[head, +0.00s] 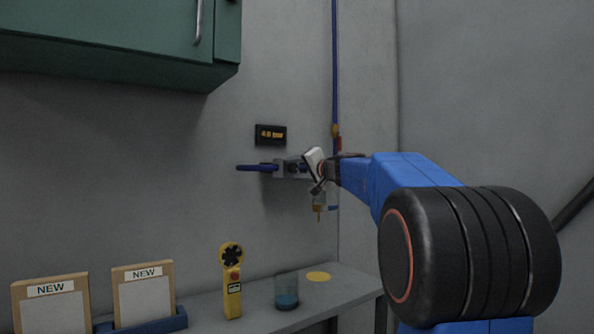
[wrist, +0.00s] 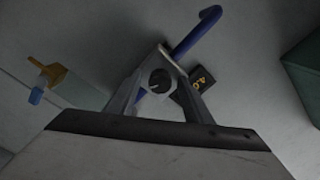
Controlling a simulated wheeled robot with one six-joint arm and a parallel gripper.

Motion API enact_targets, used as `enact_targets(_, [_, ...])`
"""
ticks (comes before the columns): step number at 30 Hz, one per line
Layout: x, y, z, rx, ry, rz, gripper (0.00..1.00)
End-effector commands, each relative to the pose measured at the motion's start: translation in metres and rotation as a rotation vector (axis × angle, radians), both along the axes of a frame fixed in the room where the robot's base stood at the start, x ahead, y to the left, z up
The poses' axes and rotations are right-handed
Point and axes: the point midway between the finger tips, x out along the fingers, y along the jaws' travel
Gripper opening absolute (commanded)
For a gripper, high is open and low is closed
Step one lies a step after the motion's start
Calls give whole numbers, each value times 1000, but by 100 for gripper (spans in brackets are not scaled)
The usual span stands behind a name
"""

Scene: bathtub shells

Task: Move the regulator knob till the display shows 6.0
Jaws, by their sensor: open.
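The display (head: 270,135) is a small dark box on the grey wall with orange digits that look like 4.0 bar. The wrist view shows it tilted, reading 4.0 (wrist: 197,84). The regulator (head: 281,169) is a grey block below the display on a blue pipe. Its round dark knob (wrist: 159,81) with a pale pointer mark shows between my fingers in the wrist view. My gripper (head: 313,170) is open at the regulator, one finger on each side of the knob (wrist: 163,88). I cannot tell whether the fingers touch the knob. In the head view my gripper hides the knob.
A green cabinet (head: 120,35) hangs upper left.

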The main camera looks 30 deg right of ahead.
Motion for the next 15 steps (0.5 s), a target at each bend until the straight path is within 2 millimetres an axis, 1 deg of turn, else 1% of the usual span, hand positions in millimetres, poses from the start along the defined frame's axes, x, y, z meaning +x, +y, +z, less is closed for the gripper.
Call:
enact_targets(2, [0,0,0,0,0,0,46])
enact_targets(3, [0,0,0,0,0,0,41])
enact_targets(5, [0,0,0,0,0,0,27])
enact_targets(6, [0,0,0,0,0,0,17])
enact_targets(8, [0,0,0,0,0,0,5])
enact_targets(15, [0,0,0,12,0,0,5])
